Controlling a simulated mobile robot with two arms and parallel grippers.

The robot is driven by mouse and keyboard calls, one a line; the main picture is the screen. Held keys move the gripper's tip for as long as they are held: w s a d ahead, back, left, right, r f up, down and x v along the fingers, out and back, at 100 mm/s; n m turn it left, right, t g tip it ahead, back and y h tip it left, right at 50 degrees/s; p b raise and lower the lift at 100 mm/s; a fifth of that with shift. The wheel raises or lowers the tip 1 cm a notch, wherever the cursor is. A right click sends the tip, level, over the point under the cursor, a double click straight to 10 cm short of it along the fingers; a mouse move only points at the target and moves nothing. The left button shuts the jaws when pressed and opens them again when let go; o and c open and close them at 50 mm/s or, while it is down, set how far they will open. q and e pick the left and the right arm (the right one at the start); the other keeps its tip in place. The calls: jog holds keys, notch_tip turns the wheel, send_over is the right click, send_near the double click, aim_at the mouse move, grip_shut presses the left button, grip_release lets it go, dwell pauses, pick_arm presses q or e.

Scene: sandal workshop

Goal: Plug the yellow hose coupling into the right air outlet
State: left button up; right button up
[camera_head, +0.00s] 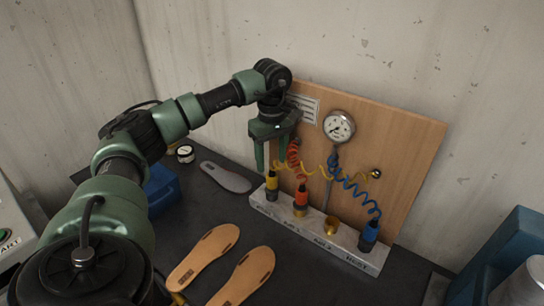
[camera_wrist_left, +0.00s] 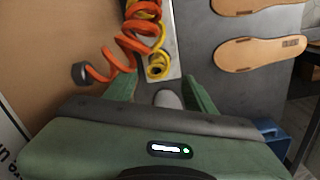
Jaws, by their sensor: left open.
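The yellow hose coupling (camera_head: 272,182) stands upright at the left end of the pale rail (camera_head: 316,237), with a yellow coiled hose. In the left wrist view its yellow top (camera_wrist_left: 157,68) shows just beyond the fingertips. My left gripper (camera_head: 272,160) is open and empty, pointing down just above the coupling; its two green fingers also show in the left wrist view (camera_wrist_left: 160,82). A bare brass outlet (camera_head: 332,226), the right one of two brass fittings, is free. The red coupling (camera_head: 301,195) stands in the left brass fitting. My right gripper is not in view.
A blue coupling (camera_head: 369,234) stands at the rail's right end. Red, yellow and blue coiled hoses hang before the wooden board (camera_head: 405,150), which carries a gauge (camera_head: 339,127). Sandal soles (camera_head: 204,255) lie on the dark bench. A blue box (camera_head: 162,188) sits at left.

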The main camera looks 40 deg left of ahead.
aim_at(272, 169)
pick_arm(q)
jog(key=shift+f+b, duration=1.8)
jog(key=shift+f, duration=1.7)
grip_shut()
notch_tip(272, 169, up, 13)
jog(key=p, duration=1)
